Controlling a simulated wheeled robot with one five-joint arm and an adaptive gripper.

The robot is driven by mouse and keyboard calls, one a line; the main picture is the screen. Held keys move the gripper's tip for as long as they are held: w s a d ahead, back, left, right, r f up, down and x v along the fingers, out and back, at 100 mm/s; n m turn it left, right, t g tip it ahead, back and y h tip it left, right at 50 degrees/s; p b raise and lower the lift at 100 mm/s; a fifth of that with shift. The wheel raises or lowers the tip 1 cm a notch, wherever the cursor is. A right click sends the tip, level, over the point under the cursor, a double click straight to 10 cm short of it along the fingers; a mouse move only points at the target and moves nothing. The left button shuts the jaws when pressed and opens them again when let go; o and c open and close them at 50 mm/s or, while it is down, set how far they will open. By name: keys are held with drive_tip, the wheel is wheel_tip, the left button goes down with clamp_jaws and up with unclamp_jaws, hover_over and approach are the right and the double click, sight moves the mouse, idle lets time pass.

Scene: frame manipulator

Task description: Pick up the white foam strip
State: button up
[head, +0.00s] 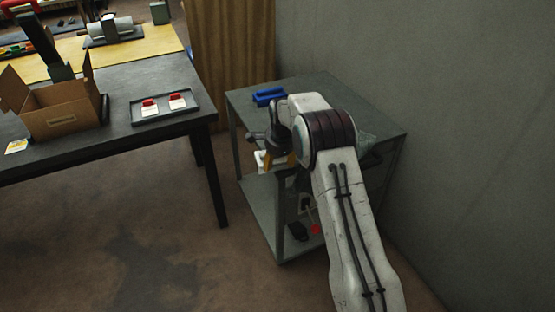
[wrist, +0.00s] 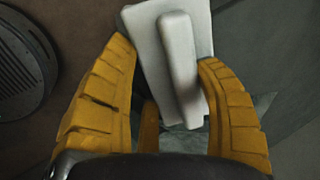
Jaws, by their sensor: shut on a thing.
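The white foam strip (wrist: 180,60) shows in the wrist view as a pale bar lying along a flat, pale, plate-like piece (wrist: 150,50). My gripper (wrist: 166,56) has its yellow ridged fingers on either side of this white piece and is shut on it. In the head view, my gripper (head: 278,158) is at the left edge of the grey shelf unit's top, and a white bit (head: 262,158) shows beside its fingers. The arm hides part of the shelf top, and the hold itself is hard to see from there.
A blue object (head: 268,97) lies at the back of the grey shelf unit (head: 330,88). Dark and red items (head: 298,231) sit on its lower shelf. The dark table (head: 150,78) at left holds an open cardboard box (head: 65,118) and a tray (head: 165,119) with two red-and-white pieces.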

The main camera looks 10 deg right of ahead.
drive_tip(key=shift+s+a+f, duration=0.2)
drive_tip(key=shift+s+f, duration=0.1)
drive_tip(key=shift+s, duration=0.15)
drive_tip(key=o, duration=1.2)
drive_tip(key=shift+w+r, duration=0.1)
drive_tip(key=shift+r, duration=0.05)
drive_tip(key=shift+r, duration=0.1)
drive_tip(key=shift+r, duration=0.6)
drive_tip(key=v, duration=1)
drive_tip(key=shift+s+r, duration=0.25)
drive_tip(key=shift+r, duration=0.05)
drive_tip(key=shift+c, duration=0.2)
